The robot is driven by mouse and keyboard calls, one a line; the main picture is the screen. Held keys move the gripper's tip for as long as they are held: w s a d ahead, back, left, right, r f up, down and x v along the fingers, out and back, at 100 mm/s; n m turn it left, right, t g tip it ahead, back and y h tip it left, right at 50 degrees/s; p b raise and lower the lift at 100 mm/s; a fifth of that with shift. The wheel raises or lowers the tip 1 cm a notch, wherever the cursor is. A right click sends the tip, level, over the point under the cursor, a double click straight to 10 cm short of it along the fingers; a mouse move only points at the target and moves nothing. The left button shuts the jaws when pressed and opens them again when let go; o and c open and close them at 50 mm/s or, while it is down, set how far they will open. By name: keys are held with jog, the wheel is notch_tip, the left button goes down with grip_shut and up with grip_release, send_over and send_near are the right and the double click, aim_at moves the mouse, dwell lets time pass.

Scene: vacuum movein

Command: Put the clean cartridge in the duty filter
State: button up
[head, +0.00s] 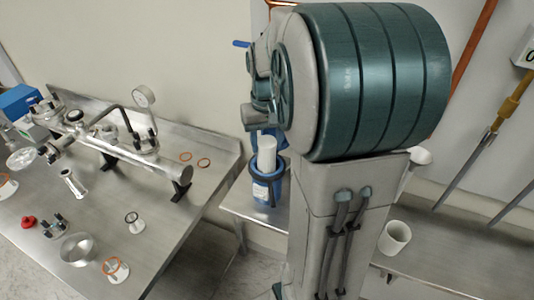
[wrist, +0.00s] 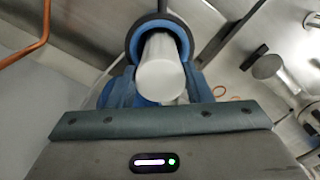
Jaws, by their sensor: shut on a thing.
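My gripper (wrist: 160,92) is shut on a plain white cartridge (wrist: 160,66). The cartridge also shows in the head view (head: 267,152), upright. Its lower end is at or inside the open mouth of a blue filter housing (head: 268,188) with a pale label. In the wrist view the housing's dark and blue rim (wrist: 147,27) curves around the cartridge's far end. How deep the cartridge sits, and whether it touches the housing, I cannot tell. My arm hides part of the gripper and the area right of the housing in the head view.
A second off-white cylinder (head: 394,238) stands on the right bench (head: 455,258). Copper pipe and a wall lie close behind the housing.

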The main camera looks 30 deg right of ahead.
aim_at(267, 155)
jog(key=shift+f, duration=2.35)
jog(key=shift+f, duration=0.15)
jog(key=o, duration=1.3)
jog(key=shift+r, duration=0.2)
